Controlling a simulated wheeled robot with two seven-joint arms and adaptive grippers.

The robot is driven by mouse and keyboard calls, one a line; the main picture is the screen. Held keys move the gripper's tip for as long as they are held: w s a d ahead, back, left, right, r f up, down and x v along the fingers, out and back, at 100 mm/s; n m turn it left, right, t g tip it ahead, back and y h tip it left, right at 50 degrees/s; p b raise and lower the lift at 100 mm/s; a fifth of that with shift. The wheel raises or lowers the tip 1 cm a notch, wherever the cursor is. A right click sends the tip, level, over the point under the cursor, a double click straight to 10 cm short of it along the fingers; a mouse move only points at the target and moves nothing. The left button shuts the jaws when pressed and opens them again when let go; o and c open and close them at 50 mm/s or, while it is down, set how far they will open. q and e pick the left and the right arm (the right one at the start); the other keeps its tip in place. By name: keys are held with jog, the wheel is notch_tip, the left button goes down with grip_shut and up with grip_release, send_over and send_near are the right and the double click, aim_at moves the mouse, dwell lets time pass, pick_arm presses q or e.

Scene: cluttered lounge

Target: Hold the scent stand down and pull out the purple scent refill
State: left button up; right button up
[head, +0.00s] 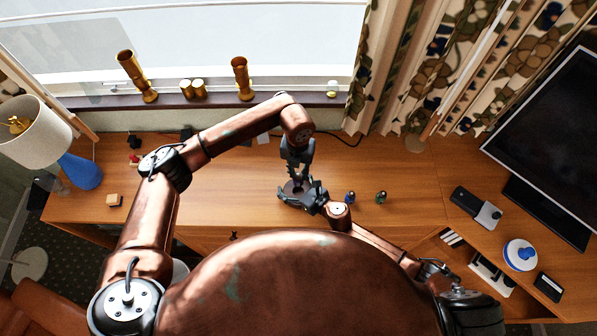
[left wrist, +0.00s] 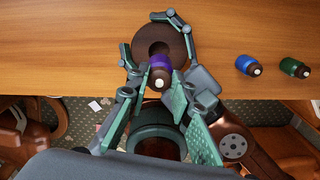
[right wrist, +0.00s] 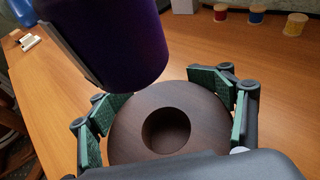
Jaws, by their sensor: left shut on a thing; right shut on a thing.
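The scent stand (right wrist: 125,125) is a dark brown round block on the desk with an empty round hole in its top. My right gripper (head: 303,194) is shut on the stand, its green pads at either side of it in the right wrist view. The purple scent refill (right wrist: 125,45) is clear of the hole, above and left of it there. My left gripper (head: 297,177) is shut on the refill from above. In the left wrist view the refill (left wrist: 160,64) shows its pale tip, and the stand (left wrist: 150,27) lies behind it, partly hidden.
A blue refill (left wrist: 248,66) and a green refill (left wrist: 294,68) stand to the right of the stand. A lamp (head: 81,172) is at the far left, a screen (head: 555,140) at the right. The desk left of the stand is mostly clear.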

jog(key=o, duration=1.2)
jog(key=shift+s+d+f, duration=0.15)
jog(key=shift+s+f, duration=0.1)
jog(key=shift+f, duration=0.25)
jog(key=shift+c, duration=0.2)
jog(key=o, duration=0.5)
jog(key=shift+w+r, duration=0.15)
jog(key=shift+o, duration=0.4)
jog(key=shift+r, duration=0.15)
jog(key=v, duration=1.2)
jog(key=shift+r, duration=0.1)
